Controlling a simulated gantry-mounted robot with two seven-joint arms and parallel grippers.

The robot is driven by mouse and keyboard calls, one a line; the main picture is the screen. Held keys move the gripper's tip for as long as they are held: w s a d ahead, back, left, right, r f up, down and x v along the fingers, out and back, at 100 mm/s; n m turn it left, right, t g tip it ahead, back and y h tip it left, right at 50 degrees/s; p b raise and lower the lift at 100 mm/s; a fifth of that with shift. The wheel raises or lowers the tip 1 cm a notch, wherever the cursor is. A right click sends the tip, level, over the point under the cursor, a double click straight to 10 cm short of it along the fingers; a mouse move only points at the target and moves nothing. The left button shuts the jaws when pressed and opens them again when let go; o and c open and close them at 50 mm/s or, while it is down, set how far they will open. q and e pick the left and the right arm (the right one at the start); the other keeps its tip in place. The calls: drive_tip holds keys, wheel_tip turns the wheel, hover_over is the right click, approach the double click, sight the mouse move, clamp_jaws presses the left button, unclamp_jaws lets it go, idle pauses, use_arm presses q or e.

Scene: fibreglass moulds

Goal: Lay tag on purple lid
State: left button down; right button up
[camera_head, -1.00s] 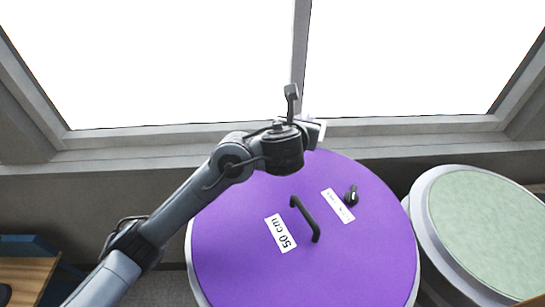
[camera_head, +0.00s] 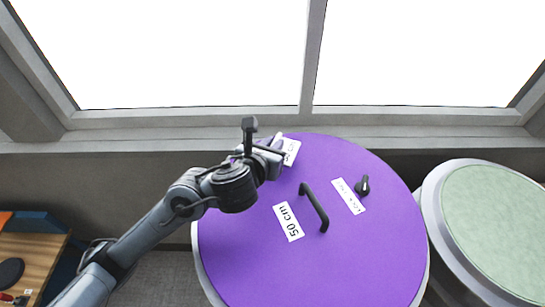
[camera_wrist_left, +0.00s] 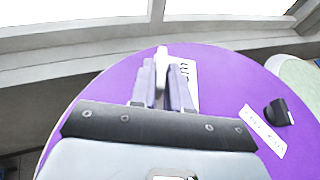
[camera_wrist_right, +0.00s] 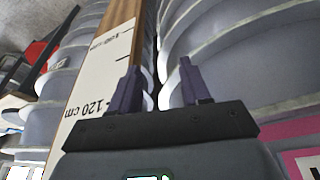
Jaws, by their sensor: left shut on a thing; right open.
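The purple lid (camera_head: 350,265) is a large round disc in the middle of the head view, with a black bar handle (camera_head: 313,207). My left gripper (camera_head: 272,147) is over its far left edge. In the left wrist view it (camera_wrist_left: 160,76) is shut on a thin white piece (camera_wrist_left: 161,58), which looks like part of the white tag. The tag's printed face (camera_head: 291,150) shows beside the fingers and is partly hidden by one in the left wrist view. I cannot tell whether the tag touches the lid. My right gripper (camera_wrist_right: 158,68) is open, away from the lid.
A "50 cm" label (camera_head: 288,222), another white label (camera_head: 348,196) and a small black knob (camera_head: 362,186) are on the lid. A green-topped round mould (camera_head: 495,225) stands to the right. The window sill (camera_head: 200,143) runs behind. Grey moulds (camera_wrist_right: 230,50) surround my right gripper.

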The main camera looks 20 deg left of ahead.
use_arm(q)
drive_tip(key=shift+f+b, duration=2.05)
drive_tip(key=shift+b, duration=0.2)
drive_tip(key=shift+r, duration=0.1)
drive_tip(key=c, duration=1.1)
unclamp_jaws()
